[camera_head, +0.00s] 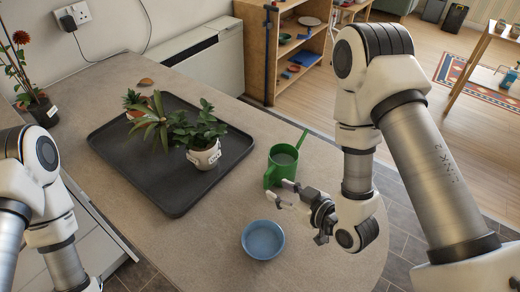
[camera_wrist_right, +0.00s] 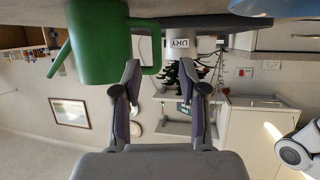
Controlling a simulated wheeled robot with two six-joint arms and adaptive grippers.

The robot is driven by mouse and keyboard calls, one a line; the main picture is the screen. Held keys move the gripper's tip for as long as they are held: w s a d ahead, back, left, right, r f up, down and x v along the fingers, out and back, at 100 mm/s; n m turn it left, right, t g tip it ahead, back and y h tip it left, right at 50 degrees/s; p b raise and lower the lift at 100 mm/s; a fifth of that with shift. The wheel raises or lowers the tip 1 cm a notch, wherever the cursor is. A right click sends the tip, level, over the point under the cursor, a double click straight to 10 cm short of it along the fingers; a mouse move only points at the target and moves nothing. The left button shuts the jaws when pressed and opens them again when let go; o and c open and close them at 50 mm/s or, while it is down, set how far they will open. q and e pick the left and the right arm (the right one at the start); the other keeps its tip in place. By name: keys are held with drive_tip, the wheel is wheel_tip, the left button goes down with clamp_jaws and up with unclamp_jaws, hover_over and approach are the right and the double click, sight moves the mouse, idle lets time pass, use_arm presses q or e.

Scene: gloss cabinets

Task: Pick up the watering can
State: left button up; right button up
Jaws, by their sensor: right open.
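The green watering can (camera_head: 284,168) stands upright on the counter, right of the black tray, with its spout toward the back right and its handle toward the front left. My right gripper (camera_head: 281,194) is open and empty, its fingertips just in front of the can, close to the handle. In the right wrist view, which is upside down, the can (camera_wrist_right: 100,40) fills the upper left. Its handle shows between the open fingertips of the gripper (camera_wrist_right: 160,68); I cannot tell whether it is within their reach. My left arm shows at the left edge; its gripper is out of view.
A blue bowl (camera_head: 263,240) sits on the counter just in front of my right gripper. The black tray (camera_head: 180,205) holds potted plants, including one in a white pot (camera_head: 204,155). A red-flowered plant (camera_head: 42,110) stands at far left. The counter's rounded edge is at right.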

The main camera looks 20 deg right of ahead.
sight(267, 182)
drive_tip(key=shift+x, duration=0.75)
drive_tip(key=shift+w+a+b, duration=0.1)
drive_tip(key=shift+w+b, duration=0.15)
drive_tip(key=shift+b, duration=0.2)
drive_tip(key=shift+w, duration=0.15)
drive_tip(key=p+x, duration=0.1)
drive_tip(key=x, duration=0.4)
drive_tip(key=shift+w, duration=0.1)
drive_tip(key=shift+r, duration=0.1)
drive_tip(key=shift+c, duration=0.4)
clamp_jaws()
